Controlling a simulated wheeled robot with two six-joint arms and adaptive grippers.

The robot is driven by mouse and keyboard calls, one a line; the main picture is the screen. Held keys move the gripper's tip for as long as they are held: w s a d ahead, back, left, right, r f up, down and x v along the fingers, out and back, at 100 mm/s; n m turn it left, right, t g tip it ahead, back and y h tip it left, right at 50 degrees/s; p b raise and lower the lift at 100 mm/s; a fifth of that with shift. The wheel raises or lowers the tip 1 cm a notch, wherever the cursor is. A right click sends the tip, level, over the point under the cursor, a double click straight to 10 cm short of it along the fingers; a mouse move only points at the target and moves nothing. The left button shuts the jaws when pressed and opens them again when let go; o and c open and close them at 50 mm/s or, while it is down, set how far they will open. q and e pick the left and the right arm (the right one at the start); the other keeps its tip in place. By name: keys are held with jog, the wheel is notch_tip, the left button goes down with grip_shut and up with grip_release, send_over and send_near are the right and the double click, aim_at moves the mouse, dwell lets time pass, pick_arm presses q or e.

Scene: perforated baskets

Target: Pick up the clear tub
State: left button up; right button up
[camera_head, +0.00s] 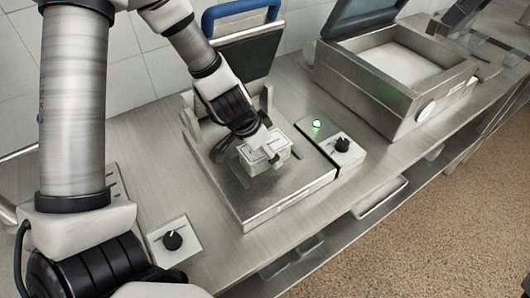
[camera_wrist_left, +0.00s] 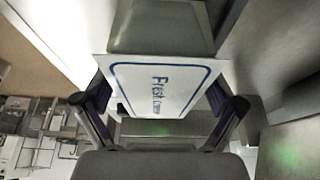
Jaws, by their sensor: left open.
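The clear tub (camera_head: 277,158) is a small box with a pale, partly see-through side. It sits on the flat steel top of the left appliance (camera_head: 300,195). In the left wrist view, its white lid or label (camera_wrist_left: 158,88) has a blue border and sideways blue text starting "Fresh". My left gripper (camera_head: 262,148) is down at the tub and partly hides it. In the left wrist view, the left gripper (camera_wrist_left: 158,100) is open, with one finger on each side of the tub. Whether the fingers touch it I cannot tell. My right gripper is not in view.
A raised panel with a blue handle (camera_head: 242,8) stands behind the left appliance. A control box with a black knob (camera_head: 342,144) and green light is right of the tub. A steel unit with an open lid (camera_head: 395,75) stands farther right. Another knob (camera_head: 173,240) is front left.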

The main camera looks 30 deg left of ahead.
pick_arm(q)
jog(key=shift+s, duration=0.1)
jog(key=c, duration=1.6)
